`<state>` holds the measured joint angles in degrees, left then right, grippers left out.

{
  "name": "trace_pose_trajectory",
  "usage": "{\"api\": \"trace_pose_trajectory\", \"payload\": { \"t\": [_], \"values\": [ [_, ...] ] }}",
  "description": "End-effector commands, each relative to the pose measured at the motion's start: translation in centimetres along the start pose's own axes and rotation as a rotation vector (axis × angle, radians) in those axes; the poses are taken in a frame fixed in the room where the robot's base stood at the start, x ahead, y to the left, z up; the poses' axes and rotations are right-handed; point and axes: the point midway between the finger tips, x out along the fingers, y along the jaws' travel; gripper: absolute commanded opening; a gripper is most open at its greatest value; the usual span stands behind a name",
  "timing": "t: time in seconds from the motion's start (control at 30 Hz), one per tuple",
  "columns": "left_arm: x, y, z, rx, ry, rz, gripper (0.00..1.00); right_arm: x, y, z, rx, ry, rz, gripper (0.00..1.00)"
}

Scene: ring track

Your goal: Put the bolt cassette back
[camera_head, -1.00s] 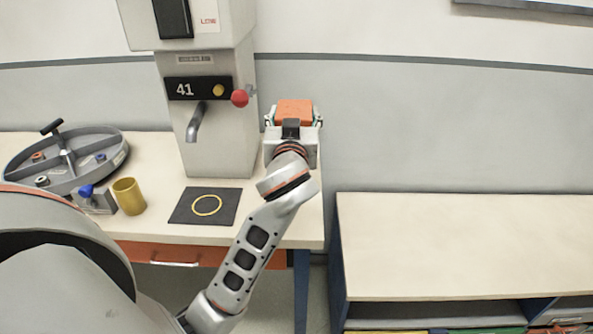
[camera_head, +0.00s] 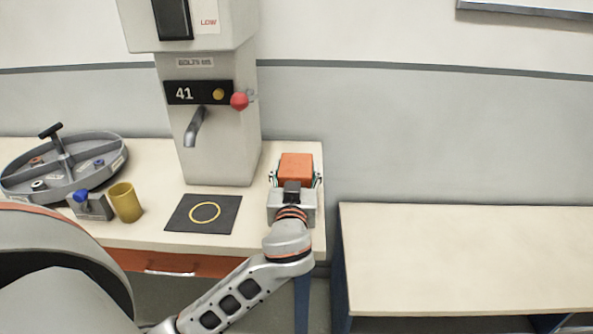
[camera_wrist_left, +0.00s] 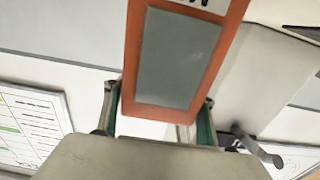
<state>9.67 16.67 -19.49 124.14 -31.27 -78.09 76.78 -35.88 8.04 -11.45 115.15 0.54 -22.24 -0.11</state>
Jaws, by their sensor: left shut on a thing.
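The orange bolt cassette (camera_head: 296,167) is held by my left gripper (camera_head: 296,179) over the right end of the left table. In the left wrist view the cassette (camera_wrist_left: 180,60) shows a grey panel and a white label at its top. Both fingers of the left gripper (camera_wrist_left: 157,112) are on its sides. The dispenser (camera_head: 215,140), marked 41 with a "LOW" sign above, stands to the left of the cassette with a spout and a red knob. I cannot tell whether the cassette touches the table. My right gripper is not in view.
On the left table (camera_head: 150,225) are a black mat (camera_head: 180,212) with a yellow ring, a yellow cup (camera_head: 125,203), a small blue-topped block (camera_head: 90,205) and a round divided tray (camera_head: 70,178). A bare-topped bench (camera_head: 460,255) stands at right, beyond a gap.

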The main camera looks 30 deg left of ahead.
Motion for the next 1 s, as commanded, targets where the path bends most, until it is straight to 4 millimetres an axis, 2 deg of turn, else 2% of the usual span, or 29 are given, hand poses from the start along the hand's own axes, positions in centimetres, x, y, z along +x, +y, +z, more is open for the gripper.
{"api": "trace_pose_trajectory", "payload": {
  "t": [0.27,0.3,0.37,0.77,0.87,1.0],
  "values": [
    [0.0,0.0,0.3,-0.001,0.000,-0.001,0.25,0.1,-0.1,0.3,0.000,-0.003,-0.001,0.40],
    [0.0,0.0,0.3,-0.001,0.000,-0.001,0.60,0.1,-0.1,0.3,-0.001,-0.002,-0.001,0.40],
    [0.0,0.0,0.2,-0.001,0.000,0.000,0.72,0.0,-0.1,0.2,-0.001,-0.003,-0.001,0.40],
    [0.0,0.0,-0.3,0.000,0.003,0.000,0.72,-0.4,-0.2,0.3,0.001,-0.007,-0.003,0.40],
    [-1.0,0.1,0.0,-0.002,-0.002,0.002,0.72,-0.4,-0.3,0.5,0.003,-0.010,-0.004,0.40],
    [-3.6,0.0,0.2,-0.005,-0.006,0.001,0.72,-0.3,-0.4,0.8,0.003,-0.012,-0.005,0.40]
  ]
}}
